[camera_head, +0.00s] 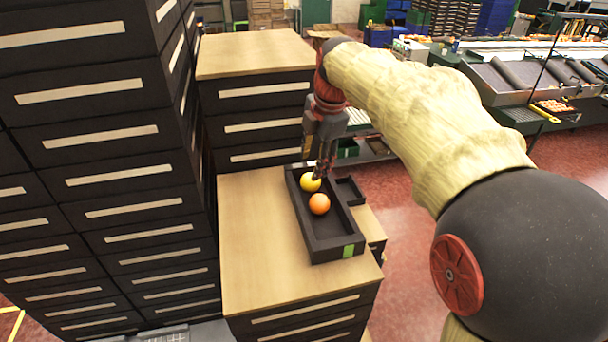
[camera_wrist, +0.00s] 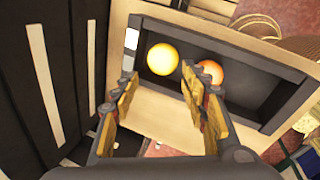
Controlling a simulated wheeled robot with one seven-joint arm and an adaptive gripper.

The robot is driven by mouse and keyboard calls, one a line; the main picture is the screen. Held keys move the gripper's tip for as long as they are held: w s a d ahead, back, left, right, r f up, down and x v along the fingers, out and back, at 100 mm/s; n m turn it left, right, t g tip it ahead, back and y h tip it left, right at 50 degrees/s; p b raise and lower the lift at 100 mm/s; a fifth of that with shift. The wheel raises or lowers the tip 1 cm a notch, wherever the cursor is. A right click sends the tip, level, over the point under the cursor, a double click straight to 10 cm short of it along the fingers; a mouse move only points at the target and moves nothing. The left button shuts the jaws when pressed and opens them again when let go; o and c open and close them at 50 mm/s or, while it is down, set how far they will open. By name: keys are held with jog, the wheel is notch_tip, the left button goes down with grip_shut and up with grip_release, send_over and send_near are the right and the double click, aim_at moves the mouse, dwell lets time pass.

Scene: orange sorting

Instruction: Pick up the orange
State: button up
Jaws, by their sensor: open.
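The orange (camera_head: 319,204) lies in a black tray (camera_head: 330,244) on a wooden-topped drawer cabinet. A yellow ball (camera_head: 310,182) lies beside it, farther back in the tray. My gripper (camera_head: 322,170) points down over the back part of the tray, by the yellow ball. In the wrist view my gripper (camera_wrist: 160,80) is open and empty. The yellow ball (camera_wrist: 162,59) shows beyond the gap between the fingers. The orange (camera_wrist: 209,72) is to the right, its lower part hidden by the right finger. I cannot tell the fingertips' exact height.
Tall dark drawer cabinets (camera_head: 100,130) stand close on the left. A higher wooden-topped cabinet (camera_head: 255,55) stands behind the tray. A small black side box (camera_head: 350,190) adjoins the tray's right side. Bare wooden top (camera_head: 255,240) lies left of the tray.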

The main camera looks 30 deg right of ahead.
aim_at(310, 182)
jog(key=shift+w+f, duration=0.1)
jog(key=shift+f, duration=0.35)
jog(key=shift+f+p, duration=0.3)
jog(key=shift+f, duration=0.35)
jog(key=x, duration=0.1)
jog(key=p+x, duration=0.1)
jog(key=x, duration=0.1)
jog(key=shift+w+d+f, duration=0.15)
jog(key=shift+d+f, duration=0.05)
jog(key=shift+f, duration=0.1)
jog(key=shift+w+f, duration=0.1)
jog(key=shift+f, duration=0.5)
jog(key=shift+c, duration=0.2)
jog(key=c, duration=0.7)
jog(key=shift+c, duration=0.5)
